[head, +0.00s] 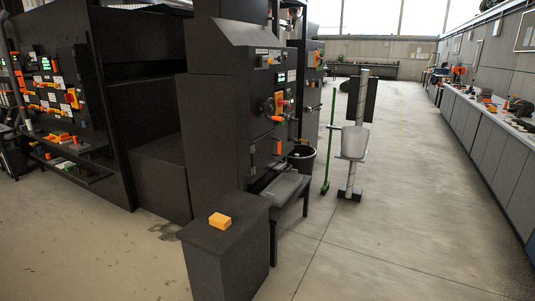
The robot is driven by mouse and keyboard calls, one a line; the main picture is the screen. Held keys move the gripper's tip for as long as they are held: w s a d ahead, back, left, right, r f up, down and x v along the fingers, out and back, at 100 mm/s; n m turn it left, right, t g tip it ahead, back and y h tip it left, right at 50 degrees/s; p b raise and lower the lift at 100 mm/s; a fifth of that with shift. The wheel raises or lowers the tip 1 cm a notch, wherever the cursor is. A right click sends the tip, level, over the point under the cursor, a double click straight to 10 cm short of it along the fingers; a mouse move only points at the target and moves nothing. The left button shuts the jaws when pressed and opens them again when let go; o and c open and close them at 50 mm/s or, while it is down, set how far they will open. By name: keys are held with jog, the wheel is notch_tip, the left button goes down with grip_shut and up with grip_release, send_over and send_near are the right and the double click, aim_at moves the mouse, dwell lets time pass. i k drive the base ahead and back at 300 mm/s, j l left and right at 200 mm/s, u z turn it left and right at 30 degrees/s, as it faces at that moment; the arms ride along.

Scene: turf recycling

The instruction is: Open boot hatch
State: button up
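A tall dark machine cabinet (225,115) stands in the middle of the head view. Its right-hand face has a dark round wheel (268,106), an orange handle (277,118) and a small dark panel (253,158) lower down. I cannot tell for sure which part is the boot hatch. No panel on that face looks clearly open. My gripper is not in view.
A dark block (225,262) with an orange-yellow box (220,220) on top stands in front of the cabinet. A grey chute or bench (288,187) is beside it. A black bin (302,158), green pole (329,145) and column with grey hopper (355,140) stand behind. The right floor is clear.

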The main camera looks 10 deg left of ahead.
aim_at(262, 149)
jog(key=i+z, duration=0.2)
jog(key=i, duration=2.85)
jog(key=i+l+u, duration=0.15)
jog(key=i+u, duration=0.2)
jog(key=i, duration=0.2)
jog(key=i+l+u, duration=0.25)
jog(key=i+u, duration=0.15)
jog(key=i+l+u, duration=1)
jog(key=l+u, duration=0.2)
jog(key=i+l+u, duration=0.25)
jog(key=l, duration=0.25)
jog(key=l+u, duration=0.3)
jog(key=k+j+u, duration=0.1)
jog(key=j+u, duration=0.35)
jog(key=k+j, duration=0.05)
